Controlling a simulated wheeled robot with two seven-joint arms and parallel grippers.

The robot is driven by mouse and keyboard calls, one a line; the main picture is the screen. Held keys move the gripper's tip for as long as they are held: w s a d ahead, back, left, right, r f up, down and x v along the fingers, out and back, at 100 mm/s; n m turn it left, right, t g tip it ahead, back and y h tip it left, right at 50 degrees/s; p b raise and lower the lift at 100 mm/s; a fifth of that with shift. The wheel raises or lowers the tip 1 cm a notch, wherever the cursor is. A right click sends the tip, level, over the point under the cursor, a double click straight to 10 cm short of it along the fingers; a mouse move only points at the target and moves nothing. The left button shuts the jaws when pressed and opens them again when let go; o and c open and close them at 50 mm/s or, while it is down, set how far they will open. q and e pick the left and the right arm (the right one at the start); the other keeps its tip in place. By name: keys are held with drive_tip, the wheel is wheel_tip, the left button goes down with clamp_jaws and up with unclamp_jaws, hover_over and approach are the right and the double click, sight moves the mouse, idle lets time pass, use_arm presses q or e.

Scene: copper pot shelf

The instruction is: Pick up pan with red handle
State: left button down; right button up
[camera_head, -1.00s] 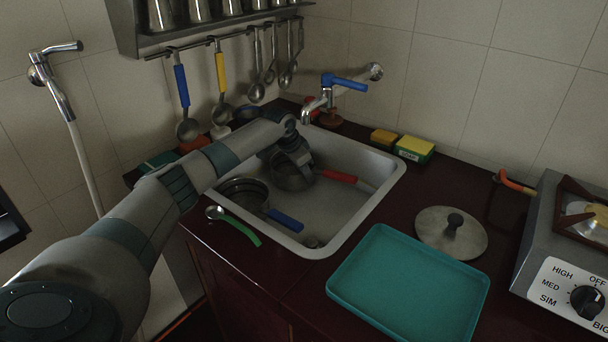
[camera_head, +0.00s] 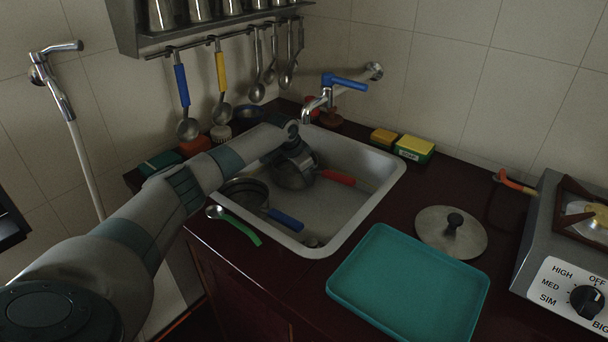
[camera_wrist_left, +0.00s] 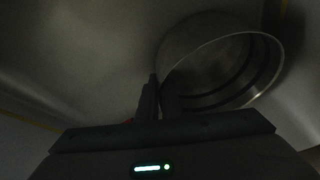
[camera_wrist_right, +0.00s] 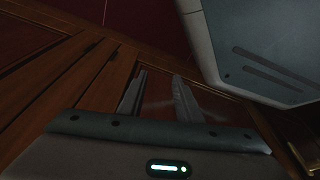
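The pan with red handle (camera_head: 292,176) is at the back left of the sink. Its body is tilted and its red handle (camera_head: 338,177) points right. My left gripper (camera_head: 292,148) reaches down to the pan from above. In the left wrist view, its fingers (camera_wrist_left: 159,98) are close together at the wall of a round metal pan (camera_wrist_left: 205,45), and a speck of red shows beside them. The fingers look shut on that wall, though the contact is dark. My right gripper (camera_wrist_right: 158,95) is open and empty beside a wooden cabinet front.
A second pan with a blue handle (camera_head: 284,219) lies in the sink (camera_head: 345,222), front left. A green-handled spoon (camera_head: 236,226) lies left of it. A teal tray (camera_head: 408,285), a lid (camera_head: 452,233) and a stove (camera_head: 550,240) are to the right. Utensils hang behind; a faucet (camera_head: 325,95) overhangs the sink.

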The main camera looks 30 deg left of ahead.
drive_tip(key=shift+s+f, duration=0.1)
use_arm(q)
drive_tip(key=shift+w+r, duration=0.1)
drive_tip(key=shift+r, duration=0.05)
drive_tip(key=shift+r, duration=0.65)
wheel_tip(320, 180, up, 7)
drive_tip(key=shift+r, duration=0.7)
use_arm(e)
drive_tip(key=shift+a+r, duration=0.1)
drive_tip(key=shift+r, duration=0.5)
